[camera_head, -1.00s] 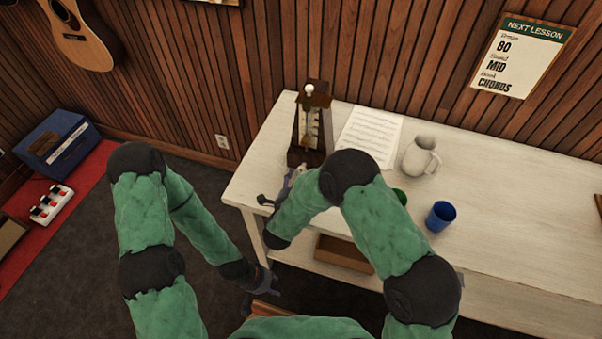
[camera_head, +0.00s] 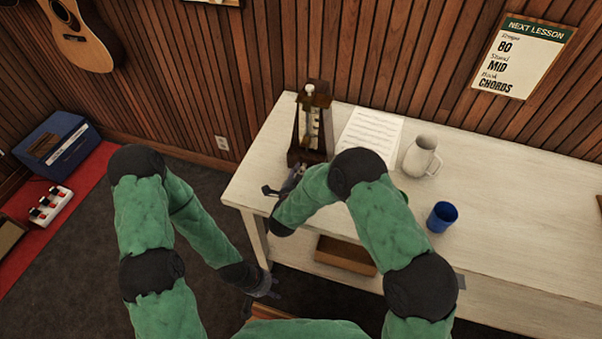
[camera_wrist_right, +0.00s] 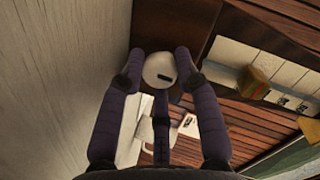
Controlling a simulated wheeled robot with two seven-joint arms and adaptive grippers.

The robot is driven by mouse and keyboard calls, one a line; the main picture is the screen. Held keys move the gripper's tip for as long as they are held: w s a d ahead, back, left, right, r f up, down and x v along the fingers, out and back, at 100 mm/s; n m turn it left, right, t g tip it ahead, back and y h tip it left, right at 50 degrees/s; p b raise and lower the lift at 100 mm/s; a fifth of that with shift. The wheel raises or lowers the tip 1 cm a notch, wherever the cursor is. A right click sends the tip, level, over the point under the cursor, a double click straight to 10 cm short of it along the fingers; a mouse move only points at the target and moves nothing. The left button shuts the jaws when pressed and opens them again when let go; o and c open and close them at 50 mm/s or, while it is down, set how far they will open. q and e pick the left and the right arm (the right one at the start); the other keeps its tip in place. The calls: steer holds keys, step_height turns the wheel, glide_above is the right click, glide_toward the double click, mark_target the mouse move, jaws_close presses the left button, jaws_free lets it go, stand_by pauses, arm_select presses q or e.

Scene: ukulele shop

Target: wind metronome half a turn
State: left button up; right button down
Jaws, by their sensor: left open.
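The dark wooden metronome (camera_head: 296,140) stands upright at the table's left end, by the wall, with a white ball at its top. In the right wrist view, its brown body (camera_wrist_right: 190,20) has a round white knob (camera_wrist_right: 160,70) with a dark slot. My right gripper (camera_wrist_right: 159,65) has one finger on each side of this knob, seemingly touching it; a third finger lies below. In the head view, my right gripper (camera_head: 296,178) is at the metronome's base, partly hidden by my forearm. My left gripper (camera_head: 270,291) is open and empty, low beside the table.
The white table (camera_head: 520,220) bears a music sheet (camera_head: 370,130), a pale jug (camera_head: 420,158) and a blue cup (camera_head: 441,216) right of the metronome. A brown box (camera_head: 345,256) is under the tabletop.

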steer(key=m+b, duration=0.1)
steer(key=b, duration=0.1)
steer(key=m+y+b, duration=0.1)
steer(key=b, duration=0.1)
steer(key=m+t+b, duration=0.1)
steer(key=b, duration=0.1)
steer(key=shift+f+m, duration=0.25)
steer(key=shift+m, duration=0.05)
steer(key=shift+r+m+t+y+b, duration=0.15)
steer(key=shift+m+t+y+b, duration=0.15)
steer(key=shift+m+y+b, duration=0.8)
steer(key=shift+h+b, duration=0.35)
steer(key=shift+h, duration=0.15)
steer(key=c, duration=0.9)
jaws_free()
steer(key=s, duration=0.4)
steer(key=s+r, duration=0.1)
steer(key=s, duration=0.3)
steer(key=s+a+r, duration=0.1)
steer(key=s, duration=0.2)
steer(key=shift+s, duration=0.4)
